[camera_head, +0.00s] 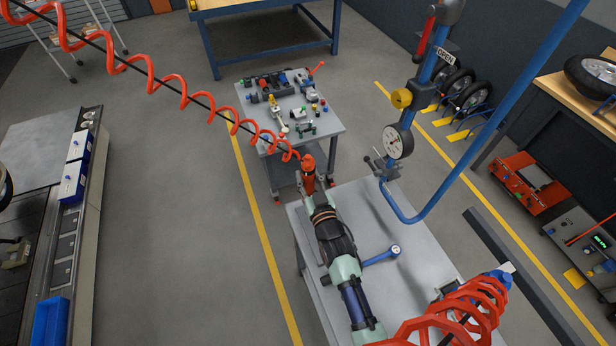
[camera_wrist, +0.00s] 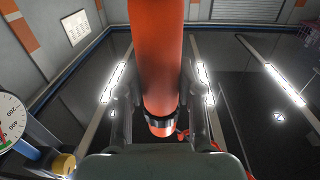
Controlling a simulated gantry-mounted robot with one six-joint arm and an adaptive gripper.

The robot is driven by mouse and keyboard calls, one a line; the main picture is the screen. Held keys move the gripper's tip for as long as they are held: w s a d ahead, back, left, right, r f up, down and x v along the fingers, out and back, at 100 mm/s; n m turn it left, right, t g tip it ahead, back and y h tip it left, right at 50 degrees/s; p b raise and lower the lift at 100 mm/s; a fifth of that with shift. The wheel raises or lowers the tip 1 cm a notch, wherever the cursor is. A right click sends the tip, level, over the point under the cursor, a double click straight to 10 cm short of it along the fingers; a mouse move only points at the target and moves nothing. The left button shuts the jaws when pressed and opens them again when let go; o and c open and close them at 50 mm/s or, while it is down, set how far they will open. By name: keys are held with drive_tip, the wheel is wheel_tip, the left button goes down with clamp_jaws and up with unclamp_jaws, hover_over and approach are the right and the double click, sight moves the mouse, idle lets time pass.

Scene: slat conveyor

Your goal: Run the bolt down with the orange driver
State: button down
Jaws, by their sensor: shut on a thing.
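I cannot make out the bolt in either view.
A grey bench (camera_head: 410,225) lies beneath my arm, with a blue-handled lever (camera_head: 380,256) on it. A blue post with a round gauge (camera_head: 398,142) stands to the right. A cart (camera_head: 330,118) with several small parts is beyond. The red coiled hose (camera_head: 185,97) crosses the upper left.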

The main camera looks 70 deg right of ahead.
sight(310, 174)
drive_tip(key=shift+f+b, duration=1.45)
drive_tip(key=shift+f, duration=0.1)
idle(2.1)
drive_tip(key=shift+r, duration=0.1)
drive_tip(key=shift+r, duration=0.2)
drive_tip(key=shift+r+p, duration=0.6)
drive_tip(key=shift+r, duration=0.1)
idle(1.1)
wheel_tip(310, 174, up, 6)
drive_tip(key=p, duration=0.4)
drive_tip(key=shift+f+p, duration=0.2)
drive_tip(key=shift+p, duration=0.15)
